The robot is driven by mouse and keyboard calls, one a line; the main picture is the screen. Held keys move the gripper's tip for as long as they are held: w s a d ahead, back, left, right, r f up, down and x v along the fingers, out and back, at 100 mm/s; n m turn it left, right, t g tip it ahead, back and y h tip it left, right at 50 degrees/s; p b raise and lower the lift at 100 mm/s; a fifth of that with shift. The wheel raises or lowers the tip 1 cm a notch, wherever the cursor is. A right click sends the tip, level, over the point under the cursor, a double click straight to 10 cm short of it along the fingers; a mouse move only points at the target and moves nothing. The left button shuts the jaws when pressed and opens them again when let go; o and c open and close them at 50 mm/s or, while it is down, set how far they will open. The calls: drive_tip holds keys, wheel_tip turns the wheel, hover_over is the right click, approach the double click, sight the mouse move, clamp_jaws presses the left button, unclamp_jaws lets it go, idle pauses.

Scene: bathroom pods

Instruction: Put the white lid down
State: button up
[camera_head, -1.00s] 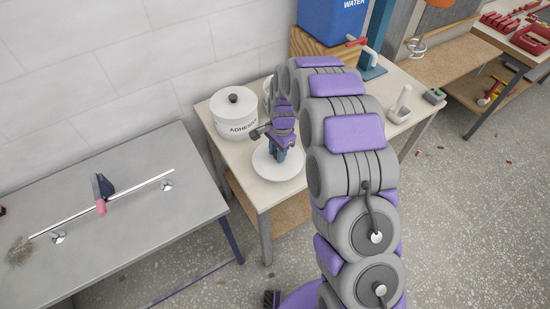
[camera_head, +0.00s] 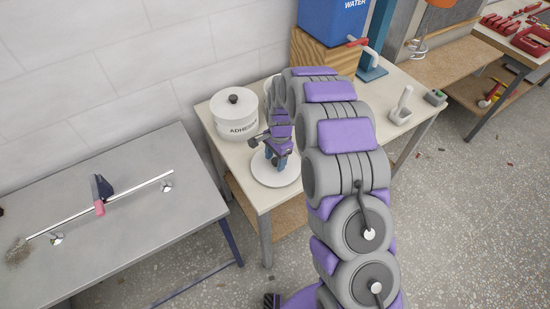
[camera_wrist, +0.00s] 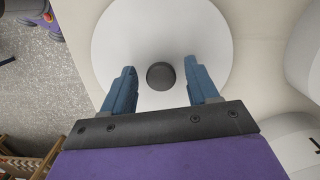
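A round white lid (camera_head: 277,175) with a dark knob lies at the front left of the pale table, under my gripper. It also shows in the wrist view (camera_wrist: 158,38), with its black knob (camera_wrist: 160,76) between the two blue fingers. My gripper (camera_wrist: 161,82) is open, with a clear gap between each finger and the knob. In the head view my gripper (camera_head: 278,161) stands just over the lid and hides part of it. The lid looks flat; its exact contact with the table is hidden.
A white pot marked "ADHES..." (camera_head: 235,115), with its own dark-knobbed lid, stands behind left of the lid. A blue water container (camera_head: 333,20) sits on a wooden block at the back. A grey table (camera_head: 120,220) stands at left. The pale tabletop (camera_head: 395,85) has free room at right.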

drive_tip(key=shift+r, duration=0.15)
wheel_tip(320, 180, up, 11)
drive_tip(key=w+p, duration=0.1)
drive_tip(key=p, duration=0.1)
drive_tip(key=s+d+r+n, duration=0.3)
drive_tip(key=s+d+r, duration=0.3)
drive_tip(key=s+r, duration=0.25)
drive_tip(key=s+d+r+n, duration=0.2)
drive_tip(key=s+d, duration=0.1)
drive_tip(key=s, duration=0.7)
drive_tip(key=s+d+r+n, duration=0.2)
drive_tip(key=s+d, duration=0.2)
drive_tip(key=s, duration=0.7)
drive_tip(key=s+d+r+n+h, duration=0.1)
drive_tip(key=s+d+r+n, duration=0.2)
drive_tip(key=s, duration=0.8)
drive_tip(key=shift+d+g, duration=0.3)
drive_tip(key=shift+g, duration=0.1)
